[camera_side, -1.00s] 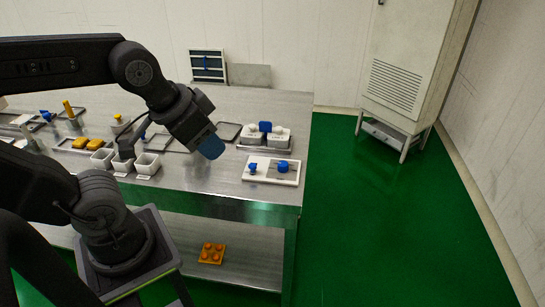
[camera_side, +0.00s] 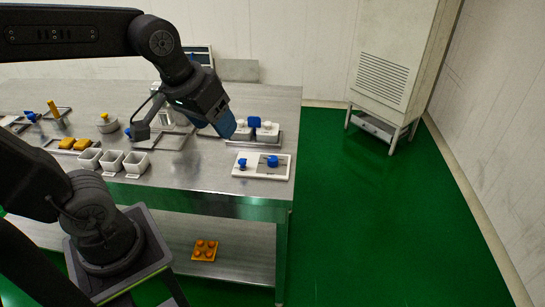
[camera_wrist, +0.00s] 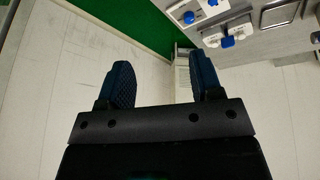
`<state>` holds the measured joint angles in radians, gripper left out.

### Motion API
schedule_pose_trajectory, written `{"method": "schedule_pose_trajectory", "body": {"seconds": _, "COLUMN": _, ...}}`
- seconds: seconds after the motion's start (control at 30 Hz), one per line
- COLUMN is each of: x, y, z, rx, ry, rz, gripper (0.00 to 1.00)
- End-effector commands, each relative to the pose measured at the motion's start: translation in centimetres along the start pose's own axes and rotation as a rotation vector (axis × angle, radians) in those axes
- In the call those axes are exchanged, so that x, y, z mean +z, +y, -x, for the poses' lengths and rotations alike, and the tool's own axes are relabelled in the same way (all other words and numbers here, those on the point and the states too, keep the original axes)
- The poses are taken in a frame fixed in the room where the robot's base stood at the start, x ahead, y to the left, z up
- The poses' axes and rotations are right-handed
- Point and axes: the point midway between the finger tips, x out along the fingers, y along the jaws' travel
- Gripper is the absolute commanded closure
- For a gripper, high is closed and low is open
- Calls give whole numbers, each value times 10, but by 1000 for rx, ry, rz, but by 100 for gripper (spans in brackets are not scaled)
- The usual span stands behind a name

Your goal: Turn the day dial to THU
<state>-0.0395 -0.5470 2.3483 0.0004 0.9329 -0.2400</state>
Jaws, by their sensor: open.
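A white panel (camera_side: 281,174) lies on the table near its front right corner. It bears a small blue knob (camera_side: 242,163) on the left and a larger blue knob (camera_side: 272,160) on the right, by a grey area. No day lettering is readable, so I cannot tell which knob is the day dial. In the wrist view, blue knobs (camera_wrist: 188,17) show at the top right. My gripper (camera_side: 226,126), with blue fingers, is above the table, up and left of the panel. Its two fingers (camera_wrist: 163,78) stand apart with nothing between them.
White containers with a blue piece (camera_side: 254,122) stand in a tray behind the panel. Several white cups (camera_side: 111,160), orange pieces (camera_side: 82,143) and trays cover the left of the table. A cabinet (camera_side: 390,75) stands back right, clear of the table.

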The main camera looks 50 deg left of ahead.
Motion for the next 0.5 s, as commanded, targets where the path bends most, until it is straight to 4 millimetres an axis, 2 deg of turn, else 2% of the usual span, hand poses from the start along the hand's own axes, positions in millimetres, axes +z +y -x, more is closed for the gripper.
{"method": "schedule_pose_trajectory", "body": {"seconds": 0.03, "x": -18, "y": 0, "z": -8, "rx": -17, "ry": -36, "rz": 98, "gripper": 41}}
{"method": "schedule_pose_trajectory", "body": {"seconds": 0.1, "x": -41, "y": -1, "z": -17, "rx": -41, "ry": -73, "rz": 240, "gripper": 41}}
{"method": "schedule_pose_trajectory", "body": {"seconds": 0.27, "x": -90, "y": -8, "z": -51, "rx": -110, "ry": -150, "rz": 564, "gripper": 41}}
{"method": "schedule_pose_trajectory", "body": {"seconds": 0.37, "x": -118, "y": -15, "z": -79, "rx": -163, "ry": -191, "rz": 766, "gripper": 41}}
{"method": "schedule_pose_trajectory", "body": {"seconds": 0.5, "x": -150, "y": -30, "z": -125, "rx": -249, "ry": -238, "rz": 1043, "gripper": 41}}
